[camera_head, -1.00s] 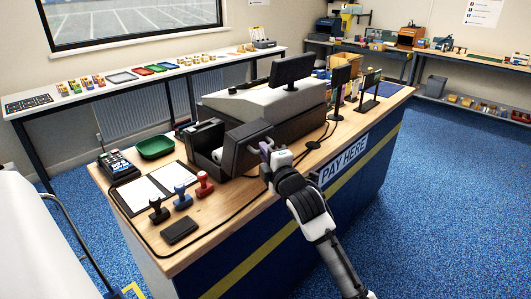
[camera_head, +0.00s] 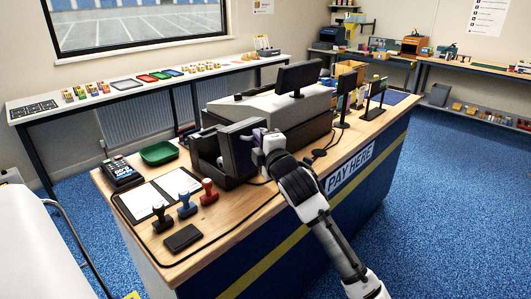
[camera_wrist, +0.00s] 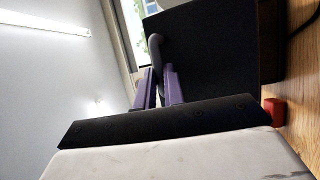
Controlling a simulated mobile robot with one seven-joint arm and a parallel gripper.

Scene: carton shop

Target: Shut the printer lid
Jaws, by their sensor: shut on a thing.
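The dark printer (camera_head: 207,150) stands on the wooden counter. Its lid (camera_head: 240,148) is tilted up at a steep angle on the right side, so the printer stands partly open. My gripper (camera_head: 262,137) is at the lid's outer face, with its purple fingers around the lid's handle. In the wrist view, the purple fingers of my gripper (camera_wrist: 160,88) are closed on the grey curved handle (camera_wrist: 156,48), and the dark lid (camera_wrist: 205,55) fills the space to the right. The inside of the printer is mostly hidden behind the lid in the head view.
A till with a screen (camera_head: 298,76) stands just behind the printer. Three stamps, including a red one (camera_head: 208,192), an open book (camera_head: 155,193), a card reader (camera_head: 122,172) and a green tray (camera_head: 159,153) lie in front and to the left. Cables run along the counter.

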